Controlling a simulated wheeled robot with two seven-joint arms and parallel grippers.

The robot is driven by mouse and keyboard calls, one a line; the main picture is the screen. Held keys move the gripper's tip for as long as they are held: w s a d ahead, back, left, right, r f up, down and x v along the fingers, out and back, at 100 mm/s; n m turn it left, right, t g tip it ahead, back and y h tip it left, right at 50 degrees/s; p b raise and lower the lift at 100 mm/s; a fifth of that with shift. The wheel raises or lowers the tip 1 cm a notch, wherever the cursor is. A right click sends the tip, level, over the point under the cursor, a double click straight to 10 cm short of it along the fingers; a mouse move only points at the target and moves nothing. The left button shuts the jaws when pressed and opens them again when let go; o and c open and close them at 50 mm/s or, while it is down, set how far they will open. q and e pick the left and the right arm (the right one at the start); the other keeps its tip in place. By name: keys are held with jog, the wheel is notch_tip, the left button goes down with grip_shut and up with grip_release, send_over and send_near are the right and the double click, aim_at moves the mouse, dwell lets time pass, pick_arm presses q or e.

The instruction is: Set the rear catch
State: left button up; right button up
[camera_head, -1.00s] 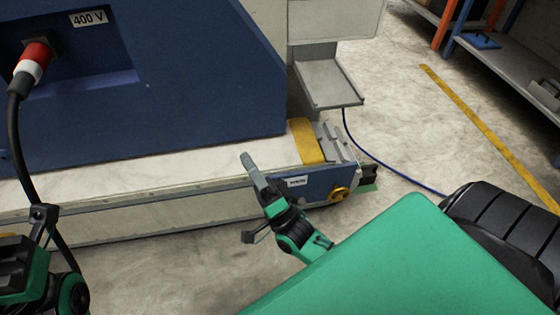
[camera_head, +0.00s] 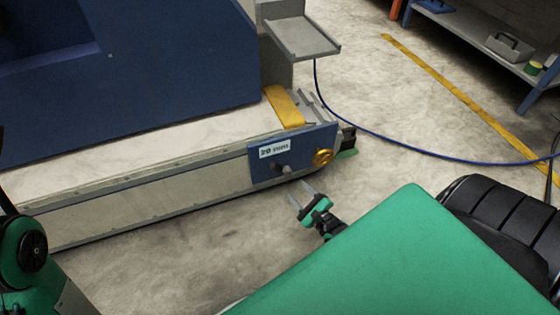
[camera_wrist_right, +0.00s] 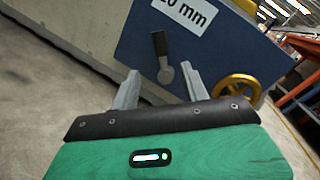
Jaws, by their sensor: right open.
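A small catch-like lever (camera_head: 283,168) sits on the blue end panel (camera_head: 318,145) of the long pale machine base. In the wrist view the lever (camera_wrist_right: 159,45) has a dark handle pointing up from a round grey pivot. It lies just beyond my fingertips, in line with the gap between them. My right gripper (camera_head: 300,193) is open and empty in front of the panel, below the lever in the head view. Its two grey fingers (camera_wrist_right: 161,78) show apart in the wrist view, with no clear contact. Only part of my left arm shows at lower left; its gripper is out of view.
A yellow handwheel (camera_head: 322,157) is right of the lever, with a white label (camera_head: 274,148) above the lever. A grey shelf (camera_head: 302,37) juts out above a yellow strip (camera_head: 285,106). A blue cable (camera_head: 400,143) crosses the floor at right.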

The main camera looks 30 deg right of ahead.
aim_at(279, 170)
jog(key=w+b, duration=0.4)
jog(key=w, duration=0.6)
jog(key=shift+a+f, duration=0.1)
jog(key=shift+w, duration=0.55)
grip_shut()
